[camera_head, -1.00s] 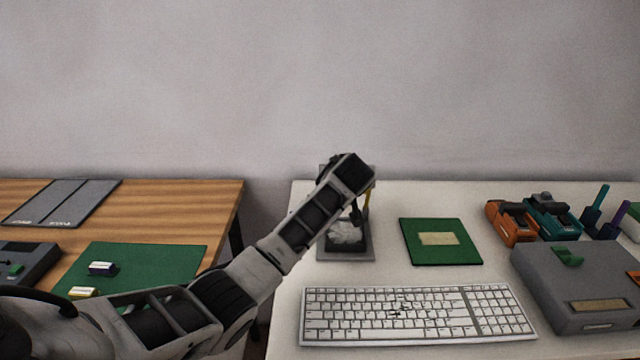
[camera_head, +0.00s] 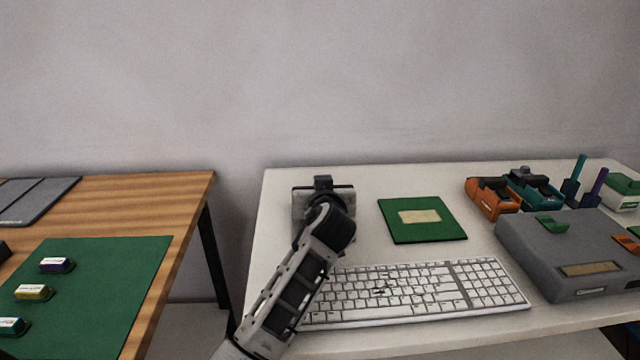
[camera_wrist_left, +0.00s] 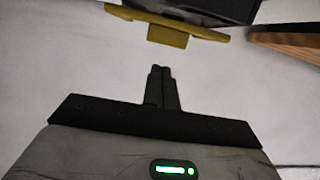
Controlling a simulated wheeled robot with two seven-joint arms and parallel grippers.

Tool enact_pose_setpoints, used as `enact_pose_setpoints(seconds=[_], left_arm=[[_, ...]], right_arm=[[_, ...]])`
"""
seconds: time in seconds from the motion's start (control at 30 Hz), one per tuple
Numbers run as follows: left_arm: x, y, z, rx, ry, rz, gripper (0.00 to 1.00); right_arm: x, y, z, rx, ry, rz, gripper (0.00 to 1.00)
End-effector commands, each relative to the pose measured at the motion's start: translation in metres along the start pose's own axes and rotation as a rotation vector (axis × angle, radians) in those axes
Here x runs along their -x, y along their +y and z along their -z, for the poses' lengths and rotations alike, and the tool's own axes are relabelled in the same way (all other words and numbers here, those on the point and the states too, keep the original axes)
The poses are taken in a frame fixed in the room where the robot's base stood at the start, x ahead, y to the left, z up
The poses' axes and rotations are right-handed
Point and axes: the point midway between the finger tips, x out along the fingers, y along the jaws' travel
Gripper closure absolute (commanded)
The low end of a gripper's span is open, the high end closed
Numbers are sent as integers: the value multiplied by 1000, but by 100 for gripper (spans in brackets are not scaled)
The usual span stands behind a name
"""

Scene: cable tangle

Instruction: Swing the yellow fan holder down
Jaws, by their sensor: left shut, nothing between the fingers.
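The yellow fan holder (camera_wrist_left: 180,22) shows in the left wrist view as a yellow bar with a small block, along the lower edge of a dark body (camera_wrist_left: 215,8). My left gripper (camera_wrist_left: 163,72) is shut and empty, its narrow black fingers pointing toward the yellow bar with a visible gap. In the head view, my left wrist and hand cover most of the grey stand (camera_head: 300,205) at the white table's left end. The yellow part is hidden there. My right gripper is in neither view.
A keyboard (camera_head: 415,292) lies just right of my left forearm. Behind it are a green board (camera_head: 425,232), orange (camera_head: 488,205) and teal (camera_head: 535,193) devices, and a grey box (camera_head: 570,235). A wooden table (camera_head: 190,200) stands left, across a gap.

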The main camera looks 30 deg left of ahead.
Motion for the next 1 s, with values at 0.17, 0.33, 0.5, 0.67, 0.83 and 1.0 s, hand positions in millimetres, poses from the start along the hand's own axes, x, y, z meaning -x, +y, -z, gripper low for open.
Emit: enact_pose_setpoints(seconds=[0.17, 0.33, 0.5, 0.67, 0.83, 1.0], left_arm=[[2, 0, -5, 0, 0, -1, 100], [2, 0, -6, 0, 0, -1, 100], [2, 0, -6, 0, 0, 0, 100], [2, 0, -6, 0, 0, -1, 100], [5, 2, -5, 0, 0, -2, 100], [20, 11, -2, 1, -2, -7, 100]], right_arm=[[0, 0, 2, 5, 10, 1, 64], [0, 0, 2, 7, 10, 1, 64], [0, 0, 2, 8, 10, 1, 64], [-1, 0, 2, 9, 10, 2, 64], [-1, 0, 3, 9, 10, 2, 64], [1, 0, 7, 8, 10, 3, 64]])
